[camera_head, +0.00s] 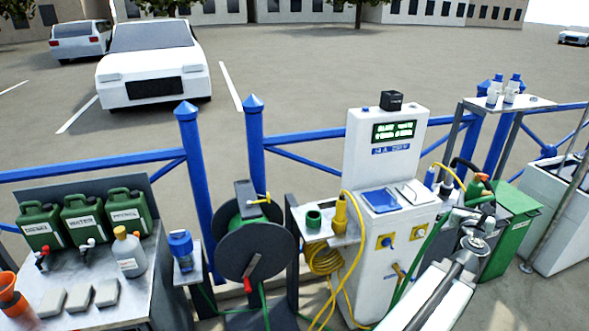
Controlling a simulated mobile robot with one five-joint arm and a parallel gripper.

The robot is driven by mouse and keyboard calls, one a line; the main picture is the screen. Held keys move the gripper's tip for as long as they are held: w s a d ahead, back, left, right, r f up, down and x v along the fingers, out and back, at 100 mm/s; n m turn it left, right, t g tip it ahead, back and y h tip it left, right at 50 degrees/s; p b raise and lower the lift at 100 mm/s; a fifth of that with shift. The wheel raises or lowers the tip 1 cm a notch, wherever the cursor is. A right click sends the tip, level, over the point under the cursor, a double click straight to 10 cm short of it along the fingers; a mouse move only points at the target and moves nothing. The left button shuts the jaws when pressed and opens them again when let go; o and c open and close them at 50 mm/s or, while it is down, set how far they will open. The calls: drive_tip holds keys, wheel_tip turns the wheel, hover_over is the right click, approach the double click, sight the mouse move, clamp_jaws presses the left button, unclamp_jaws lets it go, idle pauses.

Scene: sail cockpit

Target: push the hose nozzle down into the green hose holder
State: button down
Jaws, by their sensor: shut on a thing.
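The green hose holder (314,218) is a short, open green cup on the small grey shelf left of the white service pillar. The hose nozzle (479,187), green and orange, shows at the right, just beyond my gripper (462,203). My gripper is shut on the nozzle, though the arm hides much of the grip. The nozzle is right of the pillar and well apart from the holder. A green hose (420,254) hangs down left of my arm.
A yellow plug (340,214) stands beside the holder, with a coiled yellow cable (325,260) below. The white pillar (385,150) stands between nozzle and holder. A hose reel (255,245) is left of the shelf. A green bin (516,232) is at the right.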

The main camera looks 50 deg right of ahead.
drive_tip(key=shift+s, duration=0.35)
drive_tip(key=w+d+f+n+t+y+b, duration=0.1)
drive_tip(key=w+f+n+t+b, duration=0.15)
drive_tip(key=w, duration=1.15)
drive_tip(key=w+f+n+t+y+b, duration=0.1)
drive_tip(key=w+f+t+b, duration=0.2)
drive_tip(key=w, duration=1.1)
drive_tip(key=w+a+f+n+t+y+b, duration=0.15)
drive_tip(key=w+a, duration=0.25)
drive_tip(key=w, duration=0.8)
drive_tip(key=w+a+f+n+t+y+b, duration=0.1)
drive_tip(key=w+a+f+n+t+b, duration=0.15)
drive_tip(key=w, duration=0.95)
drive_tip(key=shift+m+t, duration=0.25)
drive_tip(key=f+b, duration=0.5)
drive_tip(key=shift+a+f+b, duration=0.3)
drive_tip(key=shift+f+b, duration=0.1)
drive_tip(key=shift+a+f, duration=0.1)
drive_tip(key=shift+f, duration=0.1)
drive_tip(key=shift+f+b, duration=0.65)
drive_tip(key=shift+b, duration=0.2)
